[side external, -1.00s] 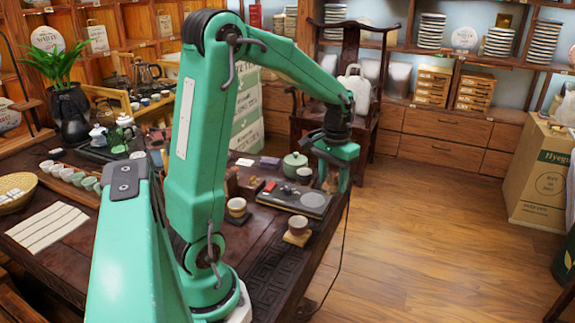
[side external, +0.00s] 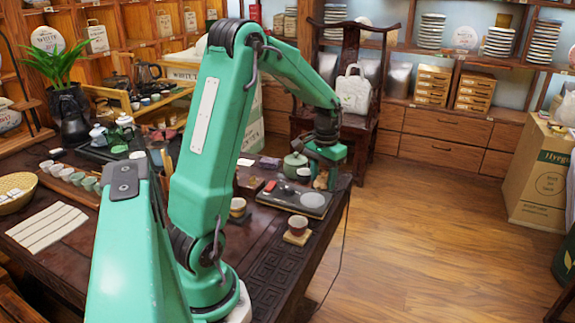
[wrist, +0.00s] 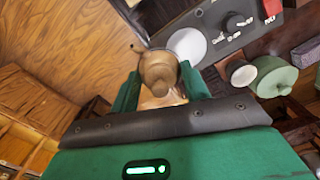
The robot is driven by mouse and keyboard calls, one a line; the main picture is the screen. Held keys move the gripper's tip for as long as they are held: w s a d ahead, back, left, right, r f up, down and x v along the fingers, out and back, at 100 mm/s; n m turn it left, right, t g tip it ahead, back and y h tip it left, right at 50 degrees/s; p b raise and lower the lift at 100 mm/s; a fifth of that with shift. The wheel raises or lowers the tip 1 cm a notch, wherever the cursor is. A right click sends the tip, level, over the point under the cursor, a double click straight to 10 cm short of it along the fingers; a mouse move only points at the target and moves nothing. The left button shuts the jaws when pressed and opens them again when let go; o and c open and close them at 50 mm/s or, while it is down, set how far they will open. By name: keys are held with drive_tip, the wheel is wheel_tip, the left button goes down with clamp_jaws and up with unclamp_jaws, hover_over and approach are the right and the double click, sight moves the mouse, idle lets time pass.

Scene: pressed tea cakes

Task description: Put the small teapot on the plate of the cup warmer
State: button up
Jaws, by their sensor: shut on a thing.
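My gripper (wrist: 158,88) is shut on the small teapot (wrist: 158,70), a tan-brown pot with a knobbed lid, held between the green fingers. The teapot shows as a small tan shape (side external: 321,181) under my gripper (side external: 326,172) in the side view, partly hidden. The cup warmer (side external: 290,204) is a dark flat slab on the table with a pale round plate (side external: 312,199) at its right end. In the wrist view the plate (wrist: 187,42) lies just beyond the teapot, partly covered by it in the picture. I cannot tell the teapot's height above the warmer.
A green lidded pot (side external: 295,161) and a small grey cup (wrist: 241,73) stand behind the warmer. A cup on a wooden saucer (side external: 297,231) stands in front, and another cup (side external: 238,207) to the left. The table's right edge is close, with floor beyond.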

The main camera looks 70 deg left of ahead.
drive_tip(key=a+f, duration=0.2)
drive_tip(key=a, duration=0.1)
drive_tip(key=a+f, duration=0.1)
drive_tip(key=a, duration=0.1)
drive_tip(key=shift+s, duration=0.25)
drive_tip(key=shift+d+f, duration=0.1)
drive_tip(key=shift+f, duration=1.85)
drive_tip(key=shift+f, duration=0.15)
drive_tip(key=o, duration=1)
wheel_tip(320, 180, up, 12)
drive_tip(key=shift+d+r, duration=0.1)
drive_tip(key=shift+r, duration=0.1)
